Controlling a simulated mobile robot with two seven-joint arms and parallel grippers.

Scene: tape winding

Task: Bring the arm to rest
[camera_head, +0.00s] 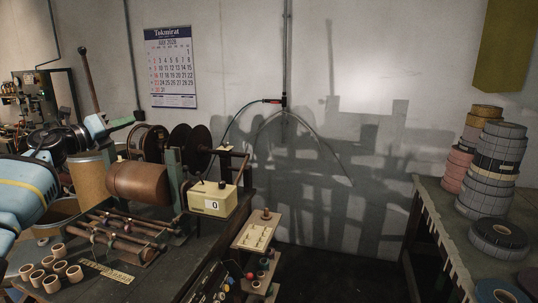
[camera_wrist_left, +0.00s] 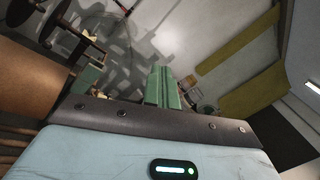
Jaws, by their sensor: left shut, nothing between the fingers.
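My left arm, light blue with a yellow stripe, comes in from the left in the head view. Its gripper (camera_head: 130,121) is raised in front of the wall, above the bench and close to the winding machine. In the left wrist view the two green fingers (camera_wrist_left: 162,88) are together with nothing between them. My right gripper is in neither view.
The bench carries a brown cylinder (camera_head: 137,182), dark reels (camera_head: 190,143), a cream counter box (camera_head: 212,198) and several small cores (camera_head: 50,270). Tape rolls (camera_head: 497,160) stack on the right table. The floor between is mostly clear. A calendar (camera_head: 171,68) hangs behind.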

